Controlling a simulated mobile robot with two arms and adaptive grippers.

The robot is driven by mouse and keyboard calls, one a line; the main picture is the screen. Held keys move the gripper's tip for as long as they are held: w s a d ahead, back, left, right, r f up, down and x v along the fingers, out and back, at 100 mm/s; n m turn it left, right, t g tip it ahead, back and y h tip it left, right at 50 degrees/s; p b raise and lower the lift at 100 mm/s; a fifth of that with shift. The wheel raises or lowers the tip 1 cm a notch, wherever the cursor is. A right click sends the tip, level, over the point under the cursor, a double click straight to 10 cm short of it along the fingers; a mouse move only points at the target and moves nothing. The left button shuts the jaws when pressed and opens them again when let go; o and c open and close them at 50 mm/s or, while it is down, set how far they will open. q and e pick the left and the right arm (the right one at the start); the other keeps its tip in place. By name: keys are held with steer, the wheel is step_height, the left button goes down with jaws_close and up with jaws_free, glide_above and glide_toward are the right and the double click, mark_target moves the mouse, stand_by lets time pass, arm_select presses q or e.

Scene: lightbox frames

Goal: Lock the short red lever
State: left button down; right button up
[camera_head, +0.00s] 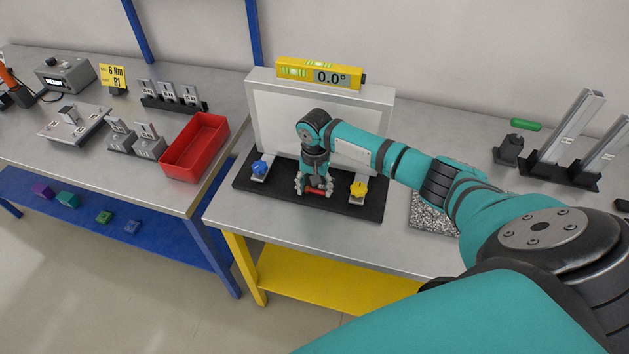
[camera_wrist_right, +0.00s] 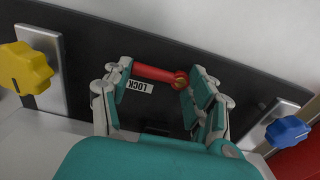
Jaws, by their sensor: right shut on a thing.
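The short red lever (camera_head: 318,192) is on the black base plate (camera_head: 362,208) in front of the lightbox frame. It also shows in the right wrist view (camera_wrist_right: 155,73), lying across between the fingers beside a white LOCK label (camera_wrist_right: 140,87). My right gripper (camera_head: 314,190) reaches down from above and is shut on the red lever; its fingers (camera_wrist_right: 152,92) stand at the two ends of the lever. The gripper hides part of the lever in the head view. My left gripper is not in view.
A blue knob (camera_head: 259,167) stands left of the lever and a yellow knob (camera_head: 359,189) close on its right. The lightbox (camera_head: 262,110) rises behind, with a yellow level (camera_head: 300,70) reading 0.0° on top. A red bin (camera_head: 196,146) sits on the left bench.

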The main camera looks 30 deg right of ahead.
mark_target(315, 189)
steer(key=o, duration=1.2)
step_height(315, 189, up, 12)
stand_by(0.4)
